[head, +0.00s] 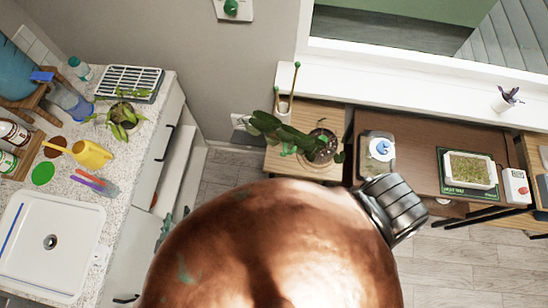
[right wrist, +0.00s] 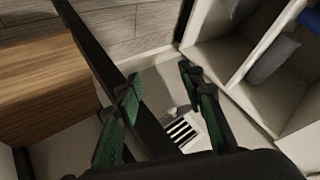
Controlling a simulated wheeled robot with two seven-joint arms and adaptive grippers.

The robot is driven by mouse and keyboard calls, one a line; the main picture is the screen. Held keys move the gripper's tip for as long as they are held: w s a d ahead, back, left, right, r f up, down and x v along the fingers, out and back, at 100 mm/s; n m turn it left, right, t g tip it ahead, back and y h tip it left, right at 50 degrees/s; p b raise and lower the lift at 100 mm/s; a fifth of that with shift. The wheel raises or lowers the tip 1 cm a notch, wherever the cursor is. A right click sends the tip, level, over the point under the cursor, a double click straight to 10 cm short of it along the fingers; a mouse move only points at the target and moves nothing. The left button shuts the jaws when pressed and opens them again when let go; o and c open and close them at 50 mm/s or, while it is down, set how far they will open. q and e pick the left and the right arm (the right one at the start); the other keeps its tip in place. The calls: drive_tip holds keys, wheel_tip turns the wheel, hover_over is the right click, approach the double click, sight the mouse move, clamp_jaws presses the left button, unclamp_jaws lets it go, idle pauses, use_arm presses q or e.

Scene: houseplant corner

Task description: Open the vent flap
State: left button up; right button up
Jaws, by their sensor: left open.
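I cannot make out a vent flap for certain. In the right wrist view a pale panel with black slots (right wrist: 182,132) lies below and between my fingers, beside a small whitish knob. My right gripper (right wrist: 160,76) is open, with dark green finger pads apart and nothing between them. It is above the slotted panel; touching is not visible. In the head view a white slotted lid (head: 130,82) rests on the left counter. My left gripper (head: 166,227) shows small and green beside the counter front, partly hidden by a large copper-coloured round object (head: 270,250).
The copper object blocks the lower middle of the head view. The counter (head: 85,195) holds a yellow watering can (head: 90,154) and a sink tray. A brown table (head: 415,148) stands right. In the right wrist view, a wooden box (right wrist: 45,90) is left and white cubbies are right.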

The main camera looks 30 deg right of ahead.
use_arm(q)
drive_tip(key=shift+w+d+r+p, duration=0.1)
drive_tip(key=shift+d+r+p, duration=0.05)
drive_tip(key=shift+r+p, duration=0.4)
use_arm(e)
drive_tip(key=shift+n+g, duration=0.4)
drive_tip(key=s+d, duration=0.1)
drive_tip(key=s+d+f, duration=0.1)
drive_tip(key=s, duration=0.1)
drive_tip(key=shift+s+d, duration=0.15)
drive_tip(key=shift+s, duration=0.05)
